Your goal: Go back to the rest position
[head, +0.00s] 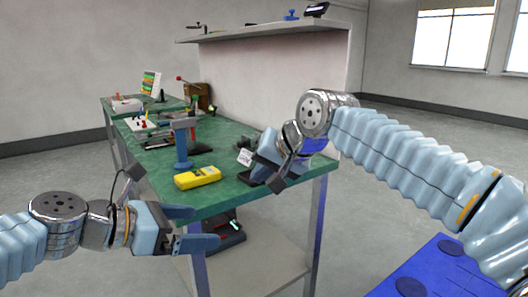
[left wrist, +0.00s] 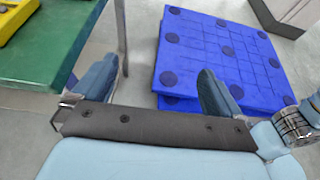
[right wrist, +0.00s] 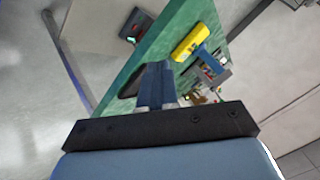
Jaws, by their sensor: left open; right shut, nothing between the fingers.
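My left gripper (head: 200,228) is open and empty in the head view, held off the near left corner of the green workbench (head: 225,190). In the left wrist view its two blue fingers (left wrist: 158,90) are spread apart with floor between them. My right gripper (head: 262,170) is over the near right part of the bench. In the right wrist view its fingers (right wrist: 155,85) are together with nothing between them. A dark object on the bench lies behind those fingers, and I cannot tell whether they touch it.
A yellow multimeter (head: 198,177) lies on the bench, with a blue stand (head: 183,150) behind it. A shelf (head: 270,30) runs above the bench's back. Blue pallets (head: 450,265) lie on the floor at right. A dark case (head: 228,236) is on the lower shelf.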

